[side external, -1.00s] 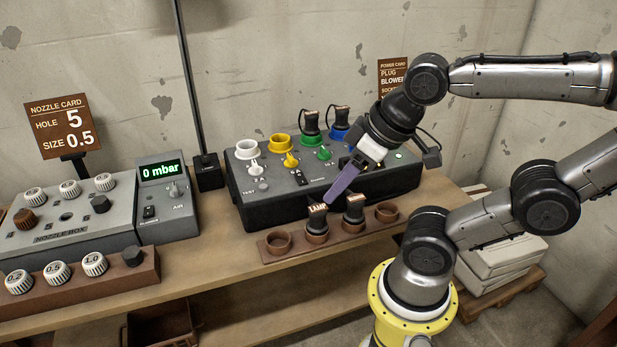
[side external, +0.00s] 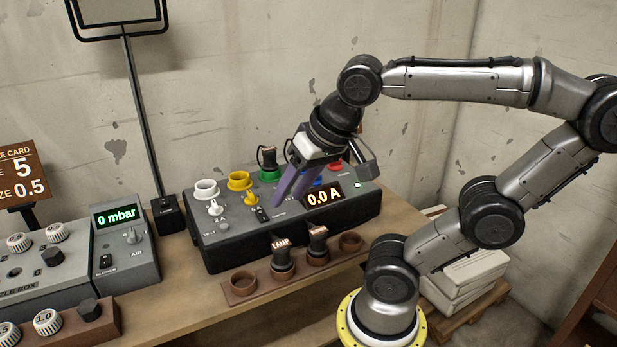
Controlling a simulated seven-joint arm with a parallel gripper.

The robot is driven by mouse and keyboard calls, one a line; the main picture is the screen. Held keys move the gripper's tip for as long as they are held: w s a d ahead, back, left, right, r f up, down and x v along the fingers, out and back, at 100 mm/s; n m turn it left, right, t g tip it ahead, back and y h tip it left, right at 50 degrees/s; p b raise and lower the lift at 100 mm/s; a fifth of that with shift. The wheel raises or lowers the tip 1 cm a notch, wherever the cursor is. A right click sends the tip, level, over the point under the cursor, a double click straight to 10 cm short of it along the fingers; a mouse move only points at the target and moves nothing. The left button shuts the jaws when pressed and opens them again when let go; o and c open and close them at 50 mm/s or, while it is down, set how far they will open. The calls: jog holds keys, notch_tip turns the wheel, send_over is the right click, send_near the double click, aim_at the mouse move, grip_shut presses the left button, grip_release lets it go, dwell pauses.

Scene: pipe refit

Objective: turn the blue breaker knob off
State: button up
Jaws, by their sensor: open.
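A blue patch (side external: 319,182), apparently the blue breaker knob, shows on the black power box (side external: 225,253) just right of my gripper's fingers. It is mostly covered, so I cannot tell which way it points. My gripper (side external: 284,200) is open and empty, its purple fingers slanting down over the middle of the box top. It hides the blue socket and the green knob. I cannot tell whether the fingers touch anything. The display (side external: 323,197) reads 0.0 A, close to the right of the fingers.
White (side external: 206,190), yellow (side external: 241,181) and green sockets line the box; a black plug (side external: 268,158) stands in the green one. A red part (side external: 336,167) shows farther right. In front, a brown rack (side external: 262,286) holds two plugs. The nozzle box (side external: 45,285) is left.

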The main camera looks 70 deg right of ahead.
jog(key=w+d+r+m+g+h, duration=0.2)
jog(key=w+d+m, duration=0.55)
jog(key=d, duration=0.25)
jog(key=w+d+r+m+g+h, duration=0.2)
jog(key=w+d+m+g, duration=0.1)
jog(key=w+d+m, duration=0.6)
jog(key=s+d+f+m+g, duration=0.1)
jog(key=d+f, duration=0.2)
jog(key=d, duration=0.3)
jog(key=s+d+f+m+g, duration=0.1)
jog(key=d+f+m, duration=0.1)
jog(key=d, duration=0.4)
jog(key=shift+m+g+y, duration=0.55)
jog(key=shift+g+y, duration=0.25)
jog(key=shift+g, duration=0.1)
jog(key=d+x, duration=0.1)
jog(key=x, duration=0.6)
jog(key=d+r+x, duration=0.1)
jog(key=x, duration=0.7)
jog(key=d+x, duration=0.2)
jog(key=x, duration=0.5)
jog(key=shift+s+f, duration=0.1)
jog(key=shift+s, duration=0.2)
grip_shut()
